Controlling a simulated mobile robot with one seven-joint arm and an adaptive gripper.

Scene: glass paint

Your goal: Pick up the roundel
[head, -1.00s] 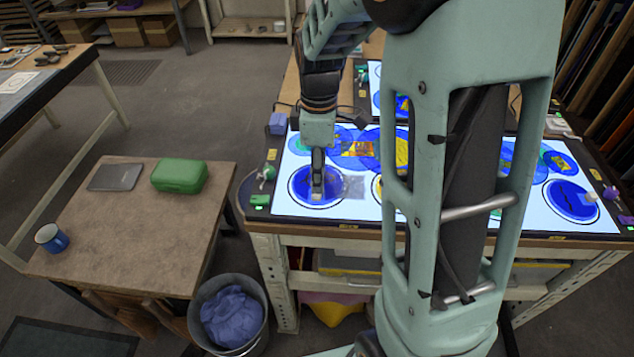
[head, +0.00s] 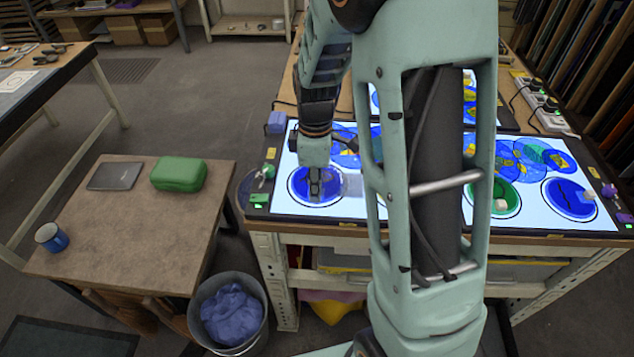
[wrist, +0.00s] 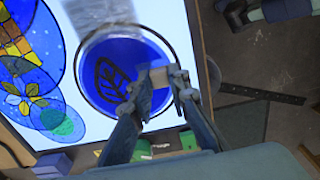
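The roundel (head: 304,188) is a deep blue glass disc with a dark painted leaf, at the left front of the lit panel. In the wrist view the roundel (wrist: 95,80) lies within a dark ring, with a pale gap along its right side. A small beige knob (wrist: 161,76) stands on its right part. My gripper (head: 315,196) points down over the disc. In the wrist view my gripper (wrist: 163,82) has one fingertip on each side of the knob, and both appear to touch it. I cannot tell whether the disc is clear of the panel.
The lit panel (head: 240,207) carries other blue and yellow glass discs, including a green roundel (head: 508,192) and a blue one (head: 566,198) at the right, both with knobs. A streaky clear piece (head: 351,187) lies just right of my gripper. A bin (head: 262,325) stands below.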

